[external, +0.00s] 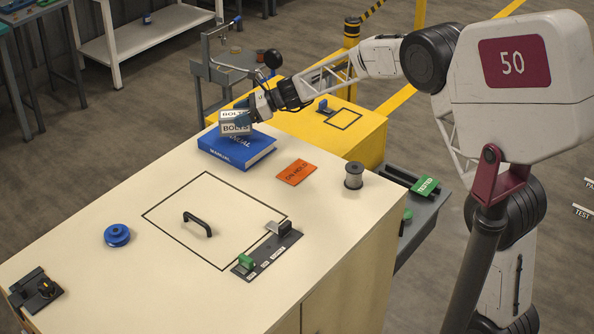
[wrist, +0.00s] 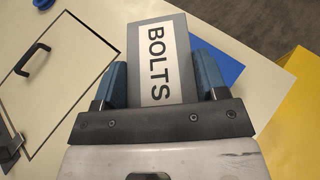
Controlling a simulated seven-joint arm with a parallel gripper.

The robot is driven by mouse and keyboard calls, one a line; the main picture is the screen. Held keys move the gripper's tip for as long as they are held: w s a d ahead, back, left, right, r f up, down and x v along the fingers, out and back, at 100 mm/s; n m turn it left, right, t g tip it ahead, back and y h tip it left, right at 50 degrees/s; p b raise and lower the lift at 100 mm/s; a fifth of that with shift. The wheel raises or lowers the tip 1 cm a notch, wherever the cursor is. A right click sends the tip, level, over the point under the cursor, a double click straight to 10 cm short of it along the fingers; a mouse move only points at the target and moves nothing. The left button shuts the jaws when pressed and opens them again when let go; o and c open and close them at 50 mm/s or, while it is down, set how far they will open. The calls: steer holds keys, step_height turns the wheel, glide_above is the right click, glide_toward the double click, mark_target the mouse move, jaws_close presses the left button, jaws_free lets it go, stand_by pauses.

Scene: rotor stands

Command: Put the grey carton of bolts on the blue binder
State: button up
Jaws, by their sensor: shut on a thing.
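The grey carton of bolts (external: 236,127) is at the blue binder (external: 235,147), over its top face, in the external view. The binder lies flat on the cream bench top. My gripper (external: 243,112) is shut on the carton from above. In the wrist view the carton (wrist: 160,60), with its "BOLTS" label, sits between the two blue fingers of my gripper (wrist: 163,85). A blue corner of the binder (wrist: 228,68) shows to the right of the carton. Whether the carton's underside touches the binder is hard to tell.
An orange card (external: 296,172) and a wire spool (external: 354,175) lie right of the binder. A black handle (external: 198,224), a blue knob (external: 117,235) and a switch panel (external: 267,250) are nearer the front. A yellow cabinet (external: 350,135) stands behind the bench.

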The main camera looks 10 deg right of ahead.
steer(key=shift+f, duration=1.45)
steer(key=shift+f, duration=0.15)
steer(key=o, duration=1)
steer(key=shift+d+r, duration=0.1)
steer(key=shift+r, duration=0.1)
steer(key=v, duration=1.1)
steer(key=shift+d+r, duration=0.2)
steer(key=shift+d, duration=0.15)
